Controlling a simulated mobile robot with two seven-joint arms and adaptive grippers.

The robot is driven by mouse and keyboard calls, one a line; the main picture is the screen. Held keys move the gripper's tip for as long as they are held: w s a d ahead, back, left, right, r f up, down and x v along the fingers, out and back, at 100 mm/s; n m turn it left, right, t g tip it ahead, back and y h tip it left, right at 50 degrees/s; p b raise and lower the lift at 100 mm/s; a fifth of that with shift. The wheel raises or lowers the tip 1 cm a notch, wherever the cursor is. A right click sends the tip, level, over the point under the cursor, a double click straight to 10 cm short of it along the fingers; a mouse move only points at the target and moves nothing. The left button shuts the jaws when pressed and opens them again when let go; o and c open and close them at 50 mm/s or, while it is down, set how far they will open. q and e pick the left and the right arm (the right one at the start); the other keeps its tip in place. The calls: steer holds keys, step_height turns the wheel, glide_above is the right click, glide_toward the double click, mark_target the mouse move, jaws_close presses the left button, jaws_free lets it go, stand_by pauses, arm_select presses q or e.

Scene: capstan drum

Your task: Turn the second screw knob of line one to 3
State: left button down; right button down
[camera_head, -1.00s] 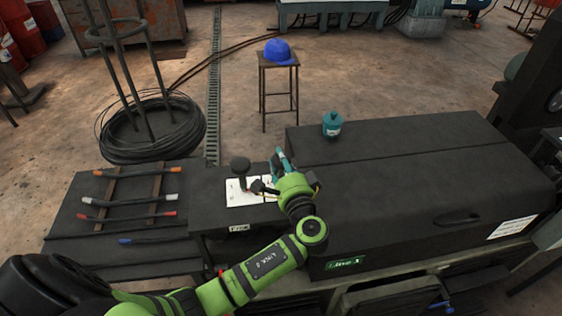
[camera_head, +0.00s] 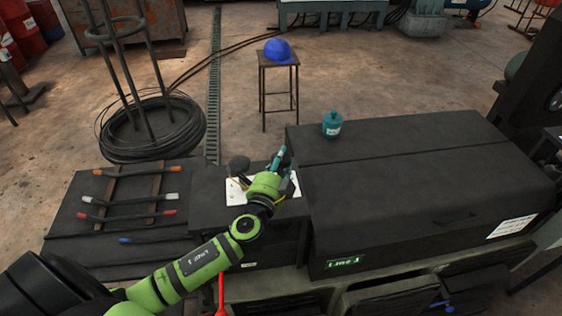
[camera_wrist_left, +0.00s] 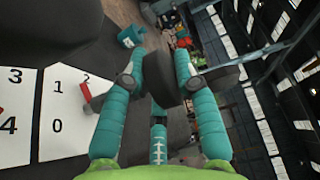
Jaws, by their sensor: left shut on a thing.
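My left gripper (camera_head: 281,160) is at the white number plate (camera_head: 236,191) on the dark machine top. In the left wrist view its teal fingers (camera_wrist_left: 166,78) are shut around a dark knob (camera_wrist_left: 160,82), which the arm hides in the head view. A red pointer tip (camera_wrist_left: 86,91) shows beside the plate's printed 1 and just under the 2; a 0 is printed lower down. Another dark round knob (camera_head: 239,164) stands to the left. Another plate with 3 and 4 (camera_wrist_left: 14,118) is at the wrist view's left edge. My right gripper is not in view.
A large dark cover (camera_head: 420,185) marked Line 1 rises right of the gripper, with a teal canister (camera_head: 332,124) on it. Several colour-tipped rods (camera_head: 130,202) lie at left. A stool with a blue cap (camera_head: 279,51) stands behind. A red-handled lever (camera_head: 222,296) is below my forearm.

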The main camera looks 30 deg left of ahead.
arm_select(q)
steer(key=shift+s+f+m+h+b, duration=0.15)
steer(key=shift+m+h+b, duration=0.1)
steer(key=shift+m+h, duration=0.6)
steer(key=shift+w+f+m+h+b, duration=0.15)
steer(key=shift+m+h, duration=0.3)
steer(key=shift+h, duration=0.7)
steer(key=shift+s+h, duration=0.1)
steer(key=shift+h, duration=0.2)
steer(key=c, duration=0.9)
jaws_free()
steer(key=shift+r, duration=0.1)
steer(key=shift+r, duration=0.1)
steer(key=s, duration=1.2)
steer(key=shift+a, duration=0.35)
steer(key=shift+w, duration=0.1)
